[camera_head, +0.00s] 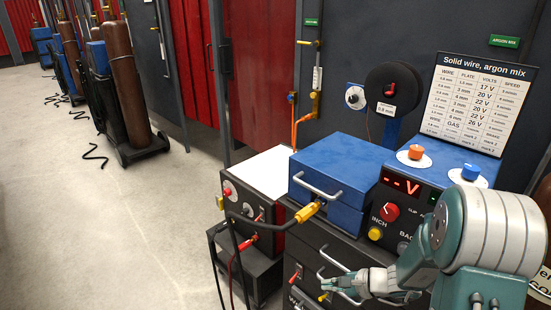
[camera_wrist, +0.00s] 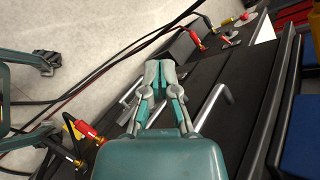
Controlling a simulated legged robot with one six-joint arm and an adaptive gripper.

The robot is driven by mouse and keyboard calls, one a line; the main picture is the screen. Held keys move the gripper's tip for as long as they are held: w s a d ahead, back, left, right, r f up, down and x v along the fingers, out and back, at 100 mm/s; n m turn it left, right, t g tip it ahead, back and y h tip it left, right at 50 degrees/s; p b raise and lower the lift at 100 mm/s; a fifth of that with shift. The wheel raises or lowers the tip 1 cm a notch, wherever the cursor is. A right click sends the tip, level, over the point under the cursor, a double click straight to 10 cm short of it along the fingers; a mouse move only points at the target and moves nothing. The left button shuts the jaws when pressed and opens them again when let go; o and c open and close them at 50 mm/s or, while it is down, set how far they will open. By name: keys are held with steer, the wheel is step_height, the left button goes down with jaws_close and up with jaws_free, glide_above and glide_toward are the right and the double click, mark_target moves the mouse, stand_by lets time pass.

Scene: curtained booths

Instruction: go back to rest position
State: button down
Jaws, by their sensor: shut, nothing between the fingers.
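My gripper (camera_head: 339,284) is at the lower right in the head view, in front of the dark cabinet (camera_head: 340,245) below the blue box. It is shut and empty. In the wrist view my gripper (camera_wrist: 160,72) shows with its fingertips together, over the dark cabinet front and a metal handle (camera_wrist: 212,108). I cannot tell whether it touches the handle. My teal and white arm rises at the right of the head view.
A blue box (camera_head: 335,175) with a handle sits on the cabinet beside a control panel (camera_head: 397,205) with knobs. A settings board (camera_head: 474,105) stands behind. Cables and a yellow plug (camera_head: 308,211) hang at the front. Gas cylinders (camera_head: 120,80) on carts stand far left; the floor (camera_head: 110,230) there is mostly clear.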

steer(key=s+a+r+n+g+h, duration=0.35)
steer(key=s+r+n, duration=0.6)
steer(key=r, duration=0.35)
steer(key=s+d+r+n+t+h, duration=0.4)
steer(key=s+r+h, duration=0.3)
steer(key=s+r, duration=0.2)
steer(key=s+d+n, duration=0.1)
steer(key=s, duration=0.1)
steer(key=shift+s+r, duration=0.25)
steer(key=shift+s, duration=0.1)
